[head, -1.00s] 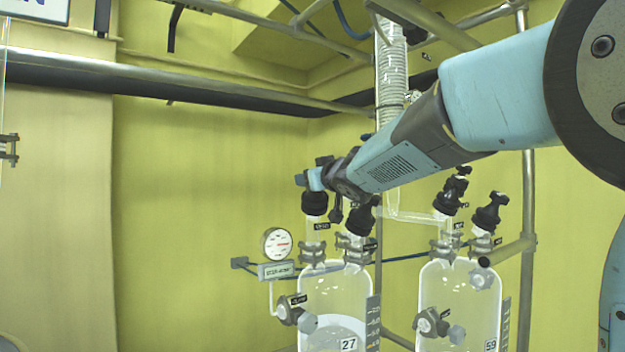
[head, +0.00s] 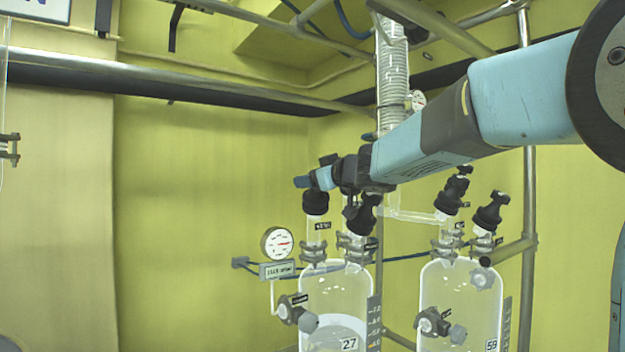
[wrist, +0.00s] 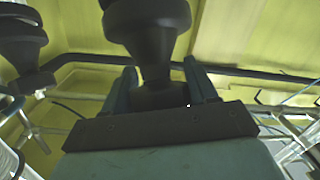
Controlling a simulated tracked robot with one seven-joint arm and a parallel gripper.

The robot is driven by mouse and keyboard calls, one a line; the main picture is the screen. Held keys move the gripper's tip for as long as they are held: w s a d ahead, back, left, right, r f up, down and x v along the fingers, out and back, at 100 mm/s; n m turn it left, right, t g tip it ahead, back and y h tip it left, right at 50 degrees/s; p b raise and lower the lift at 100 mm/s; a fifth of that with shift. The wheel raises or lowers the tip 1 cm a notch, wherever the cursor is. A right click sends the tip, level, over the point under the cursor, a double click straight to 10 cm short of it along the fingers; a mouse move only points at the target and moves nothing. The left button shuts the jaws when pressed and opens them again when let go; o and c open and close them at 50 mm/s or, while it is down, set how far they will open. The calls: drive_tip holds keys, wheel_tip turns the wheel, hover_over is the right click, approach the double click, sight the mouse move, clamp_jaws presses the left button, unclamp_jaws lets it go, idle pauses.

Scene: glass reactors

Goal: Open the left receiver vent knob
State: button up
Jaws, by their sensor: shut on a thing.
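The left receiver (head: 320,290) is a clear glass vessel marked 27, with two black-topped necks. The black vent knob (head: 316,203) tops its left neck, above a small black label too small to read. My gripper (head: 316,180) is at the top of this knob, shut on it. In the wrist view the dark knob (wrist: 150,45) stands between the two fingers of my gripper (wrist: 163,88). The fingers partly hide the knob's top in the head view.
A second black knob (head: 361,213) stands close on the right neck. A round gauge (head: 277,243) is to the left. A similar vessel (head: 460,300) marked 59 stands to the right. Metal pipes cross above my arm. The space left of the knob is free.

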drive_tip(key=shift+s+a+n+g+y, duration=0.15)
drive_tip(key=shift+n+g+y, duration=0.5)
drive_tip(key=shift+n, duration=0.35)
drive_tip(key=o, duration=1)
drive_tip(key=shift+c, duration=0.2)
drive_tip(key=v, duration=1.3)
drive_tip(key=shift+s+d, duration=0.25)
drive_tip(key=shift+d, duration=0.1)
drive_tip(key=shift+r, duration=0.15)
